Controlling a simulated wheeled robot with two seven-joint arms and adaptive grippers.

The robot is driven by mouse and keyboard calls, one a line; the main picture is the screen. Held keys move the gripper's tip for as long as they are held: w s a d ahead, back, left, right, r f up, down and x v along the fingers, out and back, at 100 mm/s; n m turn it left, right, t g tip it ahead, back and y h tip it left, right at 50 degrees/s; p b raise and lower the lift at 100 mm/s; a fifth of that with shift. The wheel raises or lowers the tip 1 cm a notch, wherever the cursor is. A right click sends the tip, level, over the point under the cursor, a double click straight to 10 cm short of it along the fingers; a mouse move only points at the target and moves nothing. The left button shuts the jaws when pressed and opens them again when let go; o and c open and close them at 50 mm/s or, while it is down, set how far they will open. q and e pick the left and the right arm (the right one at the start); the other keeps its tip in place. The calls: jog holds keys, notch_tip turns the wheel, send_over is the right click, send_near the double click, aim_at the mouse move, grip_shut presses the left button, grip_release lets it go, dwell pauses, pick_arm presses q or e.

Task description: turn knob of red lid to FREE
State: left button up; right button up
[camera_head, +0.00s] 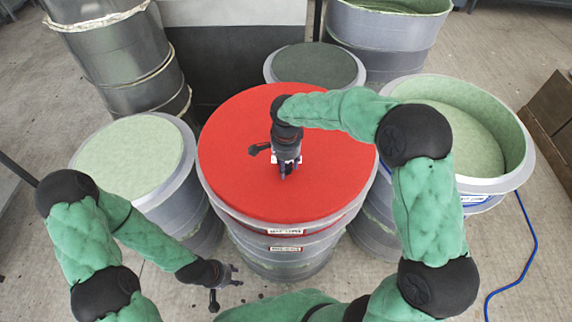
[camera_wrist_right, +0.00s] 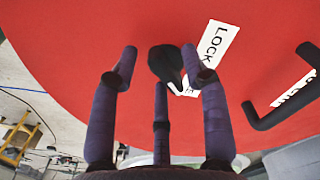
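The red lid (camera_head: 230,190) lies flat on a grey drum in the middle of the head view and fills much of the right wrist view (camera_wrist_right: 80,40). My right gripper (camera_head: 288,168) points down over the lid's middle. In the right wrist view its three fingers (camera_wrist_right: 160,70) are spread, with the black knob (camera_wrist_right: 165,62) between their tips; I cannot tell whether they touch it. A white label reading LOCK (camera_wrist_right: 215,45) lies beside the knob; another label is mostly hidden by a finger. My left gripper (camera_head: 232,275) hangs low left of the drum, open and empty.
A black bar handle (camera_wrist_right: 285,100) stands on the lid at right in the wrist view. Drums with pale green tops stand left (camera_head: 130,155) and right (camera_head: 520,145) of the red lid, with a dark-topped one (camera_head: 315,65) behind. A blue hose (camera_head: 530,240) lies on the floor.

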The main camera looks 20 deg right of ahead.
aim_at(286, 166)
notch_tip(286, 166, up, 12)
dwell(0.7)
dwell(0.4)
